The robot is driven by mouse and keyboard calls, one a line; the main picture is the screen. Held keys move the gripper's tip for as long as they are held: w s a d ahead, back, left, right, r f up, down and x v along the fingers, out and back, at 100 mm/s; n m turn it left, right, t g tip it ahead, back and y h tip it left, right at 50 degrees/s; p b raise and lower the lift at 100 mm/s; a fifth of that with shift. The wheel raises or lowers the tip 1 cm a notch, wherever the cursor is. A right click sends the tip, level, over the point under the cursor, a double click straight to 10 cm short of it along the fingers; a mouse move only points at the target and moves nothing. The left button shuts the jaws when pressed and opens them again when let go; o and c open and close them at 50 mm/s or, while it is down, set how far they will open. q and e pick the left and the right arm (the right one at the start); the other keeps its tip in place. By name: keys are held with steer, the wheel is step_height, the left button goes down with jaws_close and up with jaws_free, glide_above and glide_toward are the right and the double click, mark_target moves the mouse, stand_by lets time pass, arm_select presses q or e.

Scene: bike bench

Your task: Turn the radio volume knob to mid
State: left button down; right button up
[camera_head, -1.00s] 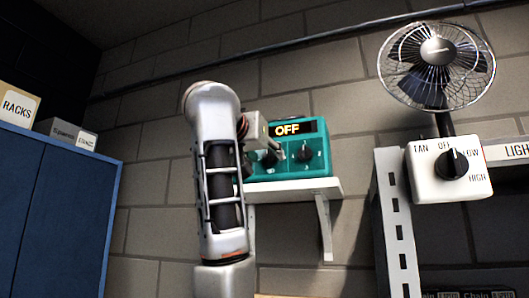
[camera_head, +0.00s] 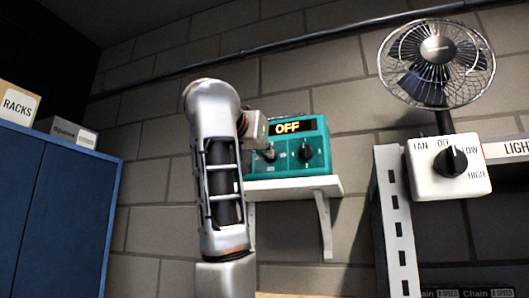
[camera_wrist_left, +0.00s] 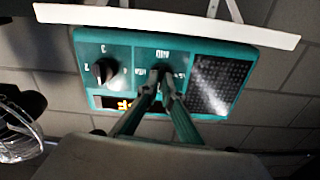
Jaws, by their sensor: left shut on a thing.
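The teal radio (camera_head: 320,168) sits on a white wall shelf (camera_head: 300,187); its lit display (camera_head: 288,127) reads OFF. Its front has two black knobs: a right one (camera_head: 305,152) and a left one, partly hidden by my gripper. My left gripper (camera_head: 268,154) reaches in from the left. In the left wrist view the radio (camera_wrist_left: 125,45) appears upside down, and the left gripper's fingertips (camera_wrist_left: 161,86) are shut on the middle knob (camera_wrist_left: 160,72). The other knob (camera_wrist_left: 105,71) stands free. My right gripper is out of view.
A blue cabinet (camera_head: 55,200) with boxes on top is at the left. Brick wall lies behind the shelf.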

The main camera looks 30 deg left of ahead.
arm_select(q)
steer(key=shift+a+r+m+p, duration=0.1)
steer(key=shift+m+p, duration=0.75)
steer(key=shift+m, duration=7.8)
steer(key=shift+r+m+p, duration=0.1)
steer(key=shift+m+p, duration=0.7)
steer(key=shift+m, duration=7.85)
steer(key=c, duration=1.7)
jaws_free()
steer(key=shift+w+f, duration=0.1)
steer(key=shift+f, duration=0.05)
